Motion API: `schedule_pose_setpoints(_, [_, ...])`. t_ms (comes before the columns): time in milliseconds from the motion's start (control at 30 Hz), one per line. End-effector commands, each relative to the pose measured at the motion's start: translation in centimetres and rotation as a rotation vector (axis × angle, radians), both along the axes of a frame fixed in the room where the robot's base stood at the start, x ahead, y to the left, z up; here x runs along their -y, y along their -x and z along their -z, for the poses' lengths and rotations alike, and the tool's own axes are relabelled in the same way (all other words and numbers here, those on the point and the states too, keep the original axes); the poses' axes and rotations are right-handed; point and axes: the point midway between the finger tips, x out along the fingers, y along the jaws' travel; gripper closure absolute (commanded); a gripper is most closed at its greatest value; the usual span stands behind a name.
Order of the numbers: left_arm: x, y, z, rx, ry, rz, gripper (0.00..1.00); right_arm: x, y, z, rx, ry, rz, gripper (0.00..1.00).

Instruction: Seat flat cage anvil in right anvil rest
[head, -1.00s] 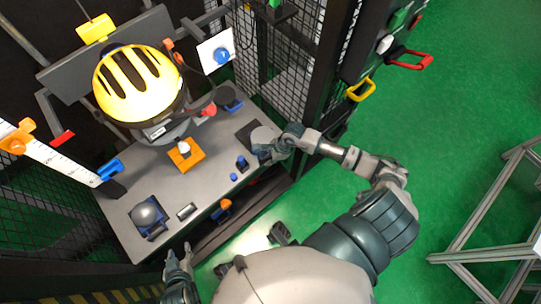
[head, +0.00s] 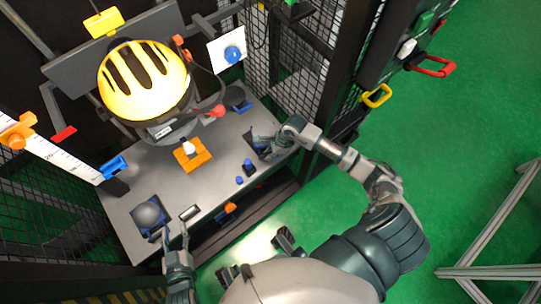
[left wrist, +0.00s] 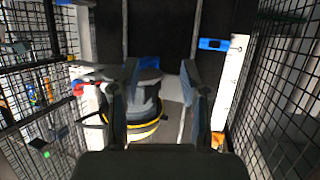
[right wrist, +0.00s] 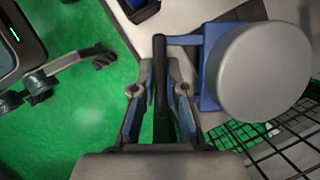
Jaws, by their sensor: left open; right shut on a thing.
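The flat cage anvil (right wrist: 265,70) shows in the right wrist view as a round grey disc on a blue bracket with a dark bar handle. My right gripper (right wrist: 160,95) is shut on that handle, beside the disc. In the head view the right gripper (head: 274,147) is at the table's right end, at the dark square pad of the right anvil rest (head: 252,137). The arm and gripper partly hide anvil and pad, so contact cannot be told. My left gripper (head: 175,236) is open and empty at the table's front edge; its fingers also show in the left wrist view (left wrist: 160,85).
A domed anvil (head: 149,214) sits on the left pad. A small grey block (head: 189,212) lies near my left gripper. Blue pieces (head: 248,167), an orange fixture (head: 192,154) and a dark disc (head: 236,96) are on the table. Mesh stands right.

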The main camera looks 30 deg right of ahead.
Motion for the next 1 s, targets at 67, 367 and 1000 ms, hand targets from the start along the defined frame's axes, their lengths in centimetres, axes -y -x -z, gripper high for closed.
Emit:
schedule_pose_setpoints(67, [0.2,-0.3,-0.4,0.036,0.011,0.001,0.55,-0.1,-0.8,-0.2,0.010,-0.002,0.000,1.00])
schedule_pose_setpoints(367, [0.6,-1.2,-2.5,0.191,0.057,0.005,0.55,-0.3,-2.0,0.3,0.007,0.001,-0.001,1.00])
schedule_pose_setpoints(1000, [1.3,-1.7,-6.5,0.459,0.134,0.007,0.55,-0.2,-2.0,2.7,0.010,0.000,-0.001,1.00])
